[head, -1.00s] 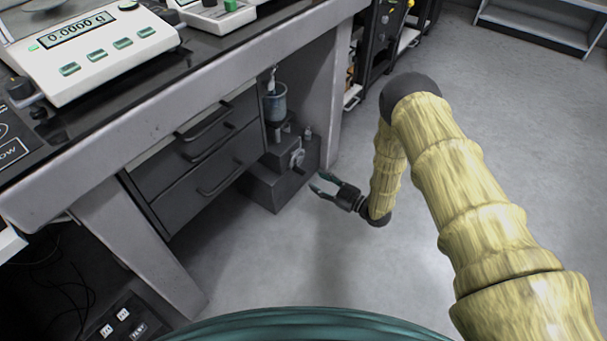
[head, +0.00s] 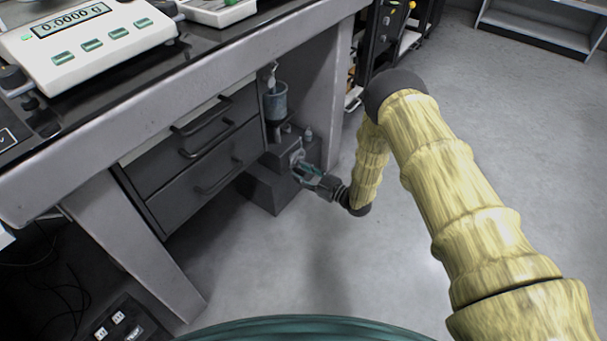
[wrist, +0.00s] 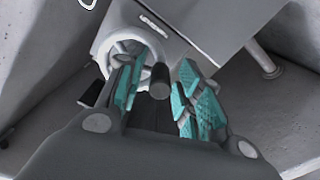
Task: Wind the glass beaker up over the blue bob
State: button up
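The glass beaker (head: 275,104) stands upright on a stand beneath the table, with bluish contents or tint. A pale hanging piece (head: 271,75) shows just above it; I cannot tell whether it is the blue bob. Below the beaker is a dark grey jack block (head: 270,190) with a pale handwheel (head: 297,155), also in the wrist view (wrist: 106,48). My gripper (head: 301,171) is at the handwheel. In the wrist view its teal fingers (wrist: 158,92) are apart, with a dark round crank knob (wrist: 160,79) between them. Contact with the knob cannot be seen.
The table's grey front edge (head: 190,85) overhangs the jack, with drawers (head: 205,160) to its left and a table leg (head: 335,100) to its right. A balance (head: 90,45) reading 0.0000 g stands on top. Open floor (head: 400,260) lies to the right.

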grip_shut()
jog(key=shift+r+m+p, duration=0.25)
jog(key=shift+m+p, duration=0.25)
jog(key=shift+p, duration=0.25)
jog(key=shift+s+m, duration=0.1)
jog(key=shift+m, duration=0.3)
jog(key=shift+o, duration=1.7)
grip_release()
jog(key=v, duration=1.2)
